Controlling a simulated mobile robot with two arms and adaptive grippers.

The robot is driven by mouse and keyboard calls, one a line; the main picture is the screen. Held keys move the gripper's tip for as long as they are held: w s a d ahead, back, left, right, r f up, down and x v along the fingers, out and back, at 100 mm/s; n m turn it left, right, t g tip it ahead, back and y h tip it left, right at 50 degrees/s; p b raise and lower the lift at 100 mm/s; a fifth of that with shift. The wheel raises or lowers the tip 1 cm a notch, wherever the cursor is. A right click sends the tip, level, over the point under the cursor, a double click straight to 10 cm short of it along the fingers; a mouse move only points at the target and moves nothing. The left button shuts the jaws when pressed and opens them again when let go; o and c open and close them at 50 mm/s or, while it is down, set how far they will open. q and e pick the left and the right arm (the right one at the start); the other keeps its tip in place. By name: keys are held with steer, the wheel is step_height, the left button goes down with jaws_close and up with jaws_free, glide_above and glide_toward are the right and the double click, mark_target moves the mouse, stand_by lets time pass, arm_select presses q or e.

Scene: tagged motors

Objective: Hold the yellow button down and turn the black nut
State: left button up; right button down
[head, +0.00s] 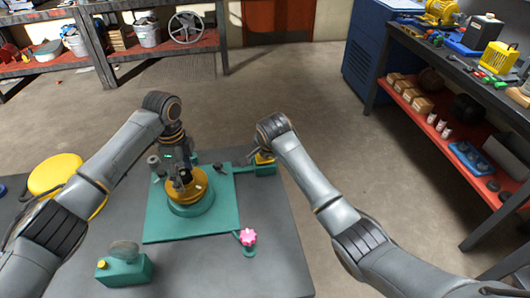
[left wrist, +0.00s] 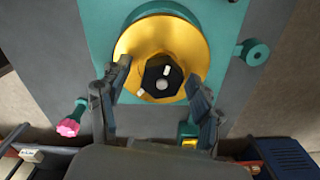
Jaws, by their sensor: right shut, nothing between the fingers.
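The black nut (left wrist: 161,78) sits at the centre of a gold disc (left wrist: 131,48) on the teal motor. The disc also shows in the head view (head: 199,186), where my left arm partly covers it. My left gripper (left wrist: 158,85) is open over the disc, with its fingers apart on either side of the nut; I cannot tell how high they are. My right gripper (head: 261,154) is shut and empty at the yellow button (head: 266,160) on a small teal box at the plate's far right. Whether it touches or presses the button cannot be told. The button also shows in the left wrist view (left wrist: 189,142).
A pink knob (head: 248,237) stands at the teal plate's (head: 160,225) near right corner. Another teal box (head: 127,271) with a yellow top piece is at the table's front left. A yellow round stool (head: 55,173) is at left. Shelves stand beyond open floor.

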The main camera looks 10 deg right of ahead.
arm_select(q)
steer(key=shift+r, duration=0.15)
steer(key=m, duration=0.3)
steer(key=shift+m, duration=0.3)
steer(key=m, duration=0.8)
steer(key=shift+a, duration=0.1)
steer(key=m, duration=0.3)
steer(key=shift+w, duration=0.1)
steer(key=shift+r, duration=0.15)
